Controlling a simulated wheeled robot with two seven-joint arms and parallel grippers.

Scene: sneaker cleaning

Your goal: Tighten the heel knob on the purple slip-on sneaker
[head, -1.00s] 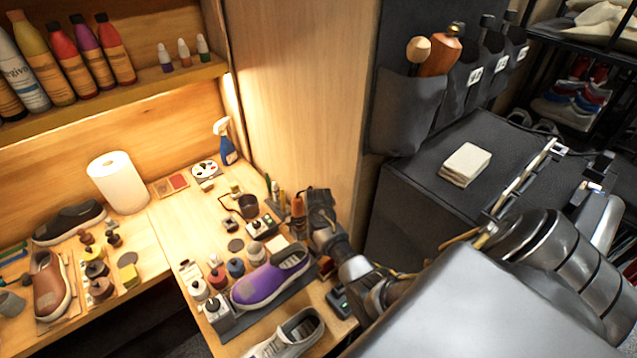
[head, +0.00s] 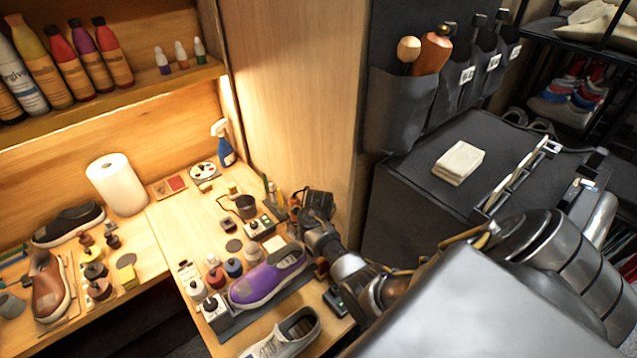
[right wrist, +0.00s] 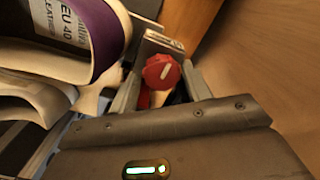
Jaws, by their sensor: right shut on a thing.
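The purple slip-on sneaker (head: 268,276) lies on a dark mat on the bench, its heel toward my right arm. In the right wrist view, the sneaker's purple and white heel (right wrist: 85,35) fills the upper left, with a size label inside. A red knob (right wrist: 162,72) with a white pointer line shows just past the heel. My right gripper (right wrist: 165,80) is shut on the knob, a grey finger on each side. In the head view the knob and fingertips are too small to make out clearly. My left gripper is out of view.
A pale shoe (head: 285,335) lies close in front of the purple one. Several small jars and knobbed devices stand behind and left of it. A paper towel roll (head: 117,184) and a spray bottle (head: 222,143) stand farther back. A wood partition (head: 288,90) rises behind my arm.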

